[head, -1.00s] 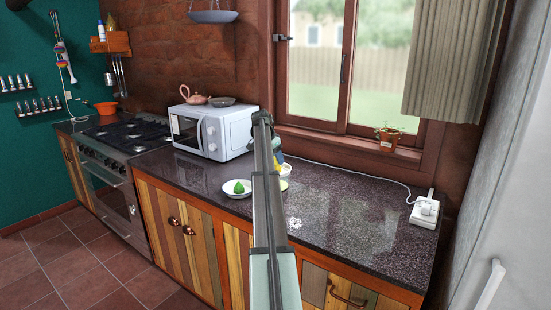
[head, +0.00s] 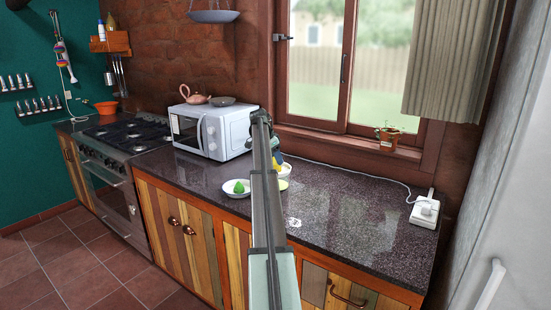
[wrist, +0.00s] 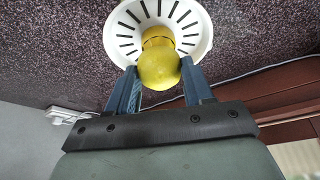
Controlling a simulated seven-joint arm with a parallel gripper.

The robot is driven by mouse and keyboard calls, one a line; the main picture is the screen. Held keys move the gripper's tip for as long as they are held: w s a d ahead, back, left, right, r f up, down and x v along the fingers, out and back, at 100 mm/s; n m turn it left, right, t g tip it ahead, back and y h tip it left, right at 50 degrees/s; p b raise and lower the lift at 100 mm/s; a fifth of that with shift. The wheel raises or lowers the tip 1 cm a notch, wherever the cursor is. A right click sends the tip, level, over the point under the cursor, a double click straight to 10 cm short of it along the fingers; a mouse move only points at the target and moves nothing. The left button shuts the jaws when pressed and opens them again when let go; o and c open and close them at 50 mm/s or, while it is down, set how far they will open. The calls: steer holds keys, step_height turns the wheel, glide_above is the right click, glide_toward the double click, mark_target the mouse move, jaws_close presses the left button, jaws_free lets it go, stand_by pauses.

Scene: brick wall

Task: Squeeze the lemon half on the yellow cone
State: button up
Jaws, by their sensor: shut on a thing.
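In the wrist view a white slotted juicer dish (wrist: 196,48) has a yellow cone (wrist: 156,34) at its middle. The yellow lemon half (wrist: 159,70) is in front of the cone and hides part of it; I cannot tell whether they touch. My gripper (wrist: 159,80) is shut on the lemon half, one finger on each side. In the head view the white juicer (head: 287,172) stands on the counter, partly behind my arm. My gripper's fingers are largely hidden there by the arm.
A white bowl (head: 229,189) with a green lime (head: 239,189) stands left of my arm. The white microwave (head: 228,130) is behind it. A power strip (head: 424,212) with a cable lies at the right. The dark counter (head: 355,225) between is largely clear.

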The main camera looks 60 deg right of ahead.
steer(key=shift+f+n+t, duration=0.1)
steer(key=shift+n+t, duration=0.3)
steer(key=shift+n, duration=0.6)
steer(key=shift+n+t, duration=0.7)
steer(key=shift+n, duration=1)
steer(key=shift+w, duration=0.1)
steer(key=shift+m+g, duration=0.4)
steer(key=shift+m, duration=0.5)
steer(key=shift+f+m+g, duration=0.1)
steer(key=shift+m+g, duration=0.2)
steer(key=shift+m, duration=0.5)
